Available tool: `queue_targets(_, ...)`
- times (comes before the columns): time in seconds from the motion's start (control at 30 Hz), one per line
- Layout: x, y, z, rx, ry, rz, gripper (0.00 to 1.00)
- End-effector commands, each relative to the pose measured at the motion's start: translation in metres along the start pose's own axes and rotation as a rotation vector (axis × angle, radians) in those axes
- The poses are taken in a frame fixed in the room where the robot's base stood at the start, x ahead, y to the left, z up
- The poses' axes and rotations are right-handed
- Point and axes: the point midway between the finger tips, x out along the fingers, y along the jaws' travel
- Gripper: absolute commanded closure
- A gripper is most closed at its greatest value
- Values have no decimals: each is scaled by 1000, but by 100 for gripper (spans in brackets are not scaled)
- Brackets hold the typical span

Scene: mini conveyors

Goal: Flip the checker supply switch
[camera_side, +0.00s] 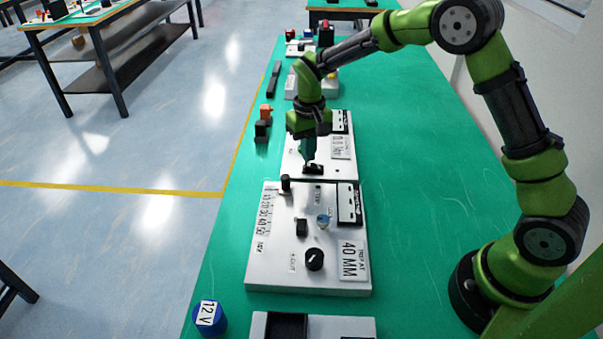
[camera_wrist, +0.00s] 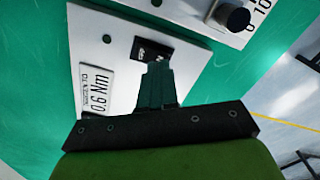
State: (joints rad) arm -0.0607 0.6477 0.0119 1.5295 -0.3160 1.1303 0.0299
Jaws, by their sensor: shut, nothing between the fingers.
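A small black switch (camera_side: 313,169) sits on a white panel (camera_side: 290,160) in the middle of the green table. In the wrist view the switch (camera_wrist: 151,50) shows as a black plate with a light mark on the white panel (camera_wrist: 100,30). My gripper (camera_side: 309,160) points down at it, fingers together and empty. In the wrist view the fingertips (camera_wrist: 157,66) overlap the lower edge of the switch plate. I cannot tell whether they touch it. The fingers hide part of the switch.
A larger white panel (camera_side: 275,270) with a dial (camera_side: 314,260), knobs and a 40 MM label lies nearer the camera. A blue 12 V cylinder (camera_side: 210,318) stands at the front left. Small black and orange blocks (camera_side: 263,130) stand left of the switch panel.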

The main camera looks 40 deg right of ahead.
Motion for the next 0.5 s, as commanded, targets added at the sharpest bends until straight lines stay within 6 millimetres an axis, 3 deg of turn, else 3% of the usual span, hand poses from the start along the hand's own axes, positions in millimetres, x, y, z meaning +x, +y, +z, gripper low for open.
queue_targets(0.5,3,0,0,0,-1,0,100)
